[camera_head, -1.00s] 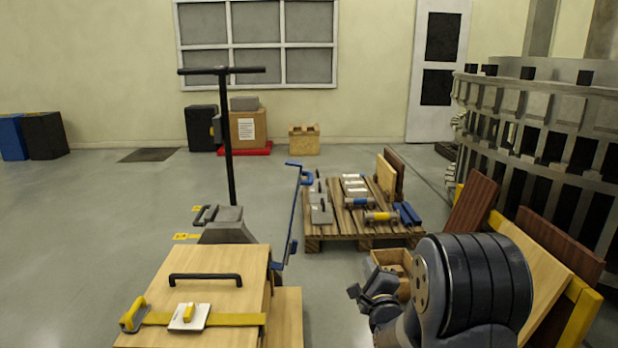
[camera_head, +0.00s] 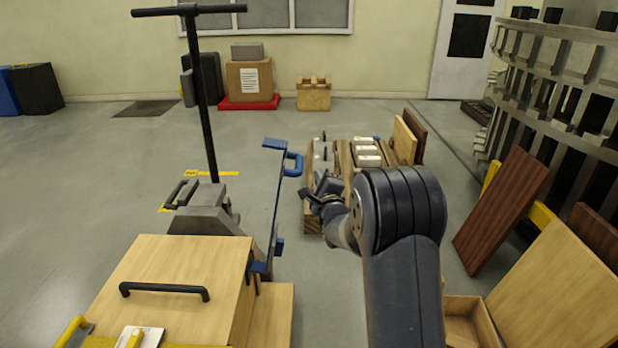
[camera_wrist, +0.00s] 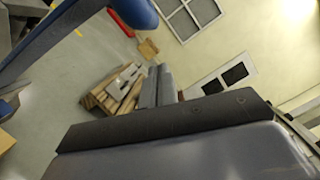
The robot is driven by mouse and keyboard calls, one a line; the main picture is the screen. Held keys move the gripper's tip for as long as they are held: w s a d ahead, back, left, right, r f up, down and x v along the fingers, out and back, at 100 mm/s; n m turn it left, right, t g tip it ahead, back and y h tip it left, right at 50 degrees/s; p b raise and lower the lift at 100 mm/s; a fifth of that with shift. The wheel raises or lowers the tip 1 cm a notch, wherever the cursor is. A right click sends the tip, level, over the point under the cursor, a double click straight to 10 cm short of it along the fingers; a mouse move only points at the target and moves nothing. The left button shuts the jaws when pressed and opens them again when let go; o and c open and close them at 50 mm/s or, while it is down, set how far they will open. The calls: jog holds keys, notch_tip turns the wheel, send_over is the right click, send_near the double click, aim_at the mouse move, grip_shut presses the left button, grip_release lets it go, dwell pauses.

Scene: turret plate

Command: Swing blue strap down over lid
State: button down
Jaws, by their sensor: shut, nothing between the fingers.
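The blue strap (camera_head: 279,200) stands upright, leaning slightly, at the right edge of the wooden box. Its blue handle (camera_head: 293,165) sticks out to the right near the top. The box's wooden lid (camera_head: 185,262) has a black handle and is clear of the blue strap. My gripper (camera_head: 310,198) is shut and empty, just right of the strap and below its handle, apart from it in the picture. In the wrist view the strap (camera_wrist: 50,42) crosses the upper left, with its handle (camera_wrist: 135,12) at the top, near my shut fingers (camera_wrist: 158,75).
A yellow strap (camera_head: 180,346) lies over the box's near side, by a white plate (camera_head: 150,335). A black T-handled post (camera_head: 205,110) rises behind the box. A pallet (camera_head: 345,160) stands behind my gripper. Boards (camera_head: 502,210) lean at the right.

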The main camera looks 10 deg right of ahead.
jog(key=shift+w+a+r, duration=0.15)
jog(key=shift+a+r, duration=0.2)
jog(key=shift+a, duration=0.4)
jog(key=shift+w+a+r, duration=0.1)
jog(key=shift+a+r, duration=0.2)
jog(key=shift+a, duration=0.4)
